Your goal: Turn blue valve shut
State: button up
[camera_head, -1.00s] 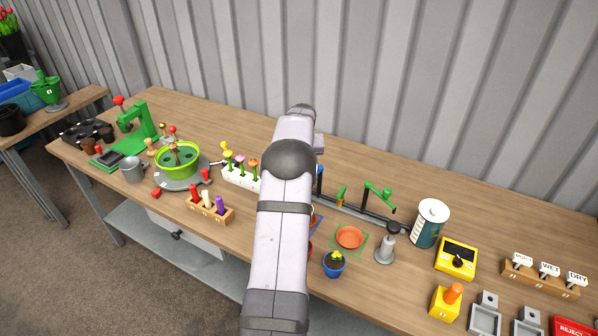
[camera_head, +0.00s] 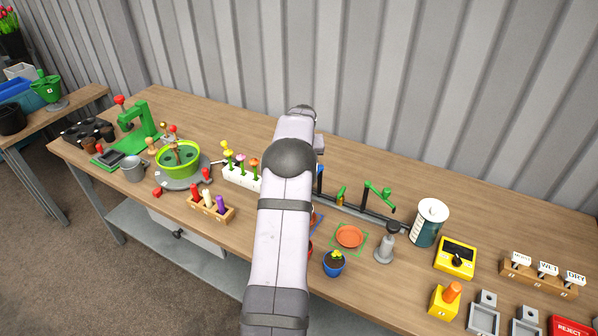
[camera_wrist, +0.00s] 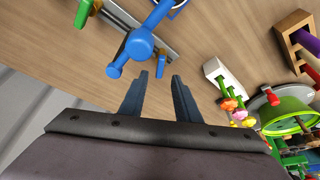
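The blue valve (camera_wrist: 138,44) shows in the wrist view as a round hub with a handle arm and a knob at its lower left end. It stands on a grey rail on the bench. In the head view, only a narrow blue part (camera_head: 320,178) shows at the right edge of my arm, which hides the gripper.
A green valve (camera_head: 379,191) stands farther right on the same rail. A white holder with colored flowers (camera_wrist: 226,84) and a green round tub (camera_wrist: 286,115) lie right in the wrist view. An orange saucer (camera_head: 349,237) and a blue plant pot (camera_head: 334,265) are in front of the rail.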

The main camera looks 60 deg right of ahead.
jog(key=shift+p+x, duration=1.05)
jog(key=shift+x, duration=2.05)
grip_shut()
